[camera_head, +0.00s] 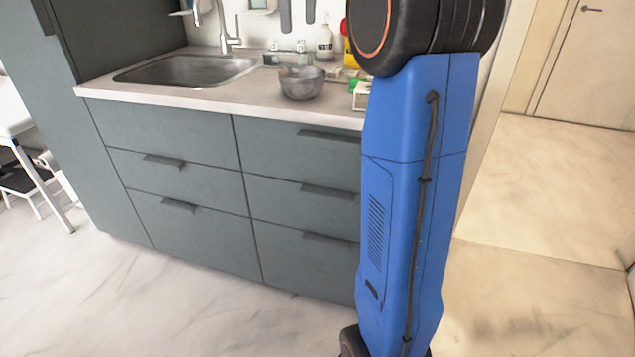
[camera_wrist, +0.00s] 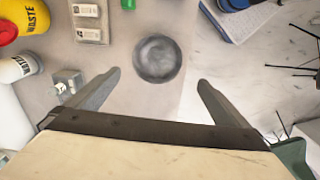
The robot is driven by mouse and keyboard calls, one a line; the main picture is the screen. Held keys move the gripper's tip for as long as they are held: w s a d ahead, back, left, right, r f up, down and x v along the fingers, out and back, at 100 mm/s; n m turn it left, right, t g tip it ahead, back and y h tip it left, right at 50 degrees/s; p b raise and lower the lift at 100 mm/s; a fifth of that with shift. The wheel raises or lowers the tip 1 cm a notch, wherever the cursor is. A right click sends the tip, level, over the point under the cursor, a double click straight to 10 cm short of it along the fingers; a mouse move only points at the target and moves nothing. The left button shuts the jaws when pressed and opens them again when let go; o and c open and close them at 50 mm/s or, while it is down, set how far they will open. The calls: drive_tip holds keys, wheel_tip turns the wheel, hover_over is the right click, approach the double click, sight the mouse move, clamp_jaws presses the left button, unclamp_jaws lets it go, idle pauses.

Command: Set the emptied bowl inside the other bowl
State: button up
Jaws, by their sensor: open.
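A grey metal bowl (camera_head: 301,83) stands upright on the counter, right of the sink and near the front edge. It also shows from above in the wrist view (camera_wrist: 158,58), round and dark grey. I make out only one bowl shape; I cannot tell whether a second bowl is nested in it. My gripper (camera_wrist: 159,77) is open, with its two fingers spread wide and nothing between them. In the wrist view the bowl lies past the fingertips, roughly centred between them and apart from both. In the head view my gripper is out of the frame.
The sink (camera_head: 190,70) with its tap (camera_head: 229,35) is left of the bowl. A yellow and red waste container (camera_wrist: 22,20), a white bottle (camera_wrist: 15,68) and a tray of small packs (camera_wrist: 90,36) stand nearby. Drawers (camera_head: 175,180) front the counter. The floor before them is clear.

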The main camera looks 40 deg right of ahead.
drive_tip(key=s+a+f+m+t, duration=0.1)
drive_tip(key=s+a+f+m, duration=0.1)
drive_tip(key=s+a+f, duration=0.4)
drive_tip(key=s+a+f+m+t, duration=0.15)
drive_tip(key=s+a+f, duration=0.25)
drive_tip(key=s+f, duration=0.45)
drive_tip(key=s+a+f+m+t, duration=0.1)
drive_tip(key=s+a+f, duration=0.1)
drive_tip(key=s+f, duration=0.5)
drive_tip(key=s+a+f+m+t, duration=0.1)
drive_tip(key=s+a+f+m, duration=0.1)
drive_tip(key=s+f, duration=0.6)
wheel_tip(320, 180, down, 6)
drive_tip(key=shift+a+f, duration=0.2)
drive_tip(key=shift+a, duration=0.35)
drive_tip(key=shift+s+m, duration=0.1)
drive_tip(key=shift+m, duration=0.15)
